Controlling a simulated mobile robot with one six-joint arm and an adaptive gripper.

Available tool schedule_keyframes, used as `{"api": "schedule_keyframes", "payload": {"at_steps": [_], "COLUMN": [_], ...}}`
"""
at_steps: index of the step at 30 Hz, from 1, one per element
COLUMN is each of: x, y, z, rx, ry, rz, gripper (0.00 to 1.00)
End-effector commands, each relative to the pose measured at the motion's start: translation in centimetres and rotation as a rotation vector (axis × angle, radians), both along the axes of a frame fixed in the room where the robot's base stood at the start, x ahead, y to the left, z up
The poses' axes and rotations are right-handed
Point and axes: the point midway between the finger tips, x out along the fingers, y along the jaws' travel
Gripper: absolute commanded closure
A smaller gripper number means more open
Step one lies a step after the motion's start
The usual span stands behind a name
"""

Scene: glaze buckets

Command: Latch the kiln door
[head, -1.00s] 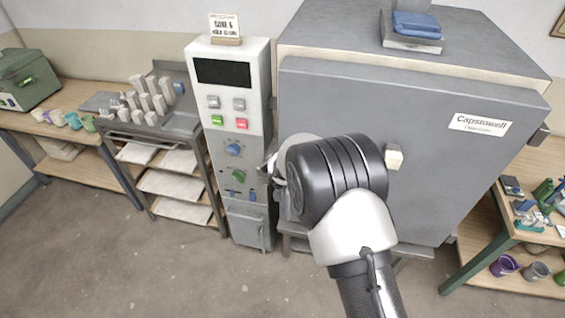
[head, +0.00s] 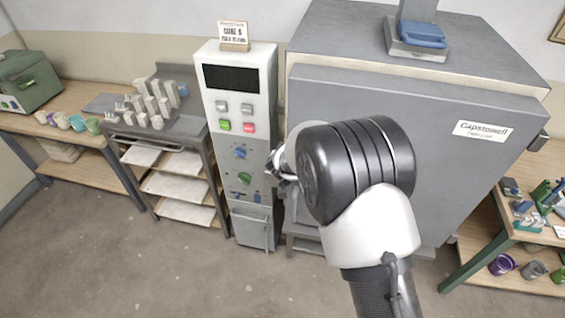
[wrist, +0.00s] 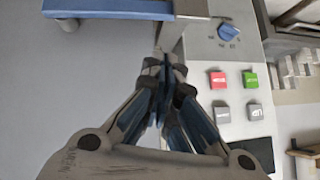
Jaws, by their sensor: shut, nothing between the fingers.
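The grey kiln door (head: 450,165) fills the right half of the head view and shows at the left of the wrist view (wrist: 60,90). It stands against the kiln body; I cannot tell whether it is fully closed. A blue handle bar (wrist: 110,8) on a grey mount lies at the top left of the wrist view, probably the latch; my arm hides it in the head view. My gripper (wrist: 166,66) is shut and empty, apart from the bar, with its tips near the door's edge beside the control panel. It partly shows in the head view (head: 281,172).
The control panel (head: 238,135) with buttons and knobs stands close left of my gripper. A shelf rack (head: 165,150) and a bench stand further left. A table (head: 500,250) with tools and buckets stands at right. The floor in front is clear.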

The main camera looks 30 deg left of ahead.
Motion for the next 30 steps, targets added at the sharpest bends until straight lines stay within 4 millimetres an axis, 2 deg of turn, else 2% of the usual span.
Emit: {"api": "schedule_keyframes", "payload": {"at_steps": [3,9,14,30], "x": [-1.8,-3.8,-4.4,-4.4], "y": [-0.6,-1.0,-1.2,-1.3], "z": [2.1,4.1,4.6,4.7], "rx": [0.001,0.001,0.001,0.002], "ry": [-0.001,-0.002,-0.001,-0.002], "rz": [-0.003,-0.003,-0.004,-0.005], "gripper": [1.0,1.0,1.0,1.0]}}
